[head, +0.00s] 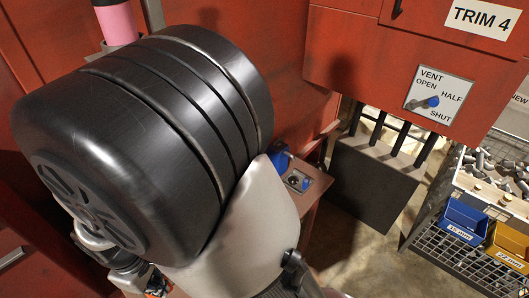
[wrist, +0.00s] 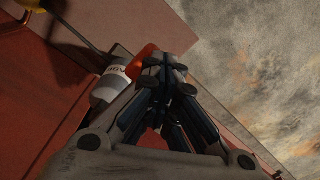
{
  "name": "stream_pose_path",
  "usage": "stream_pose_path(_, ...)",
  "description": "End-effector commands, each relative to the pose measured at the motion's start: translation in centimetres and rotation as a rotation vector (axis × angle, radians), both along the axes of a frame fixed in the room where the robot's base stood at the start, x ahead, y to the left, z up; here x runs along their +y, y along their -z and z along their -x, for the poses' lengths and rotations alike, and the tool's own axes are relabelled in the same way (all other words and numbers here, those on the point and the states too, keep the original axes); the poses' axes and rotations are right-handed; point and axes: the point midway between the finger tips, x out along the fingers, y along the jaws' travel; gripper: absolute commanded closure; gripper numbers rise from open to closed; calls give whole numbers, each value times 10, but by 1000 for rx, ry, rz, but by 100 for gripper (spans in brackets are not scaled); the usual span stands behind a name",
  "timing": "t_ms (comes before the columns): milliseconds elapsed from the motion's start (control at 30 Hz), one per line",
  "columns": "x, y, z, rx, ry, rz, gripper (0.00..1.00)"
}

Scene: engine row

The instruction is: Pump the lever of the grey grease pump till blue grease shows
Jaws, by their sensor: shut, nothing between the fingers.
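My gripper (wrist: 165,70) shows in the wrist view, shut and empty, its dark fingers together. An orange-red part (wrist: 146,60) shows behind the fingertips. I cannot tell whether these belong to the grease pump. No blue grease is visible. In the head view my own arm hides much of the left and middle.
In the head view, a red cabinet carries a vent dial (head: 432,101) with a blue pointer. A pink cylinder (head: 117,22) stands at upper left. A small panel with a dark knob (head: 300,181) is beside my arm. A wire rack with blue (head: 464,220) and yellow (head: 510,245) bins stands right.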

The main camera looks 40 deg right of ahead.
Motion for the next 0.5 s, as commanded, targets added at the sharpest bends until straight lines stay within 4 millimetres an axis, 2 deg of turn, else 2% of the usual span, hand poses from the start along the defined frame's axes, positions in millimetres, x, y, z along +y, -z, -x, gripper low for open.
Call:
stream_pose_path(33, 0, 9, 0, 0, 0, 0, 100)
stream_pose_path(400, 0, 42, 0, -1, 0, -1, 100)
stream_pose_path(500, 0, 37, 0, -1, 0, -1, 100)
